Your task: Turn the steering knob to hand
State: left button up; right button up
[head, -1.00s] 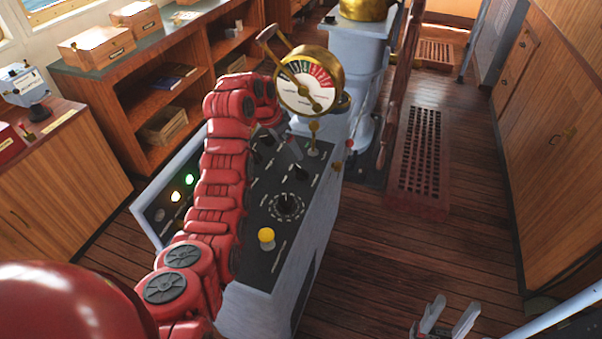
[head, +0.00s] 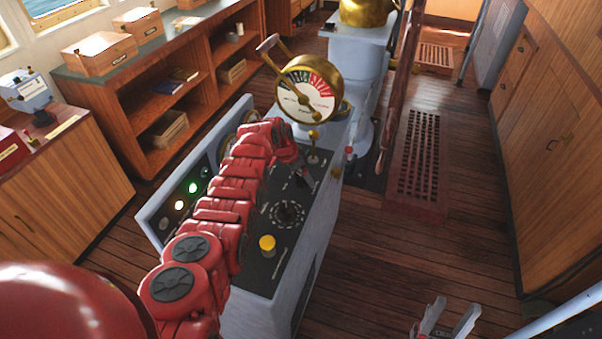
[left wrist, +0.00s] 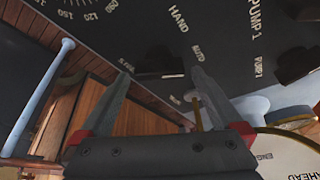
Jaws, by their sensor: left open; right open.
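The grey console (head: 308,240) has a black sloping panel with knobs. My right gripper (head: 445,320) is open and empty at the bottom.
A brass telegraph dial (head: 310,90) with a handle stands behind the panel. A round dial knob (head: 288,213) and a yellow button (head: 267,243) are nearer. The floor right of the console is clear.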

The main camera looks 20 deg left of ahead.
pick_arm(q)
jog(key=shift+w+f, duration=0.1)
jog(key=shift+f, duration=0.05)
jog(key=c, duration=1.2)
jog(key=shift+c, duration=0.2)
